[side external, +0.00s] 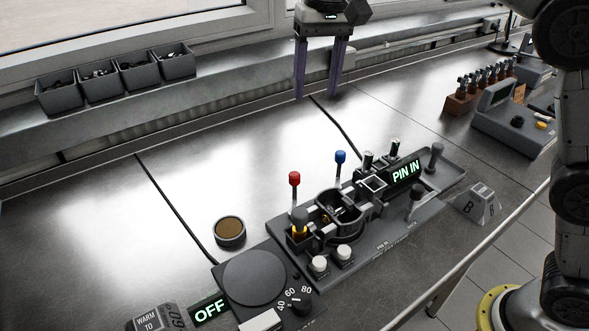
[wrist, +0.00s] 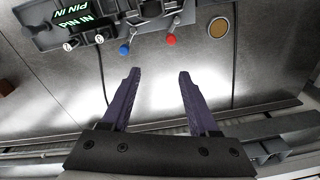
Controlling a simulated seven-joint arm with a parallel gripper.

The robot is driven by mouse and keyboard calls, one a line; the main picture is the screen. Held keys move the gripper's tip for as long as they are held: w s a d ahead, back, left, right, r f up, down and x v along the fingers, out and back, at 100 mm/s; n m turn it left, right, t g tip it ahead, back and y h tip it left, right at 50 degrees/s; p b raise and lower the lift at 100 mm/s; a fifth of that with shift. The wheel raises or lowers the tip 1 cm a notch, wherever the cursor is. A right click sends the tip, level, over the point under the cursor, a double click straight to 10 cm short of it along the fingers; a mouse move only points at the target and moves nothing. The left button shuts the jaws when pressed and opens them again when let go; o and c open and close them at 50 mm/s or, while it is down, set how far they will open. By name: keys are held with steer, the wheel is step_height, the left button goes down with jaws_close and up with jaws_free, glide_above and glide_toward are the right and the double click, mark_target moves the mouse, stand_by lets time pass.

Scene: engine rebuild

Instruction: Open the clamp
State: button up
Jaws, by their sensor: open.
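The clamp fixture (side external: 376,236) is a dark grey block on the bench, with a round ring-shaped holder (side external: 339,214) in its middle. A red-knobbed lever (side external: 294,179) and a blue-knobbed lever (side external: 340,157) stand up from it. In the wrist view the red knob (wrist: 171,40) and blue knob (wrist: 124,50) lie beyond my fingertips. I cannot tell which part is the clamp. A lit display (side external: 406,171) reads "PIN IN". My gripper (side external: 316,97) is open and empty, above and behind the fixture, apart from it; it also shows in the wrist view (wrist: 157,72).
A hot plate (side external: 254,276) with a dial and an "OFF" display (side external: 210,310) stands at the front left. A round brown-topped tin (side external: 230,231) sits beside it. Grey bins (side external: 117,76) line the back ledge. The bench's left is clear.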

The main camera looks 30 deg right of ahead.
steer(key=g, duration=0.1)
glide_toward(295, 174)
steer(key=shift+n, duration=0.4)
steer(key=f, duration=0.9)
steer(key=shift+a, duration=0.2)
jaws_close()
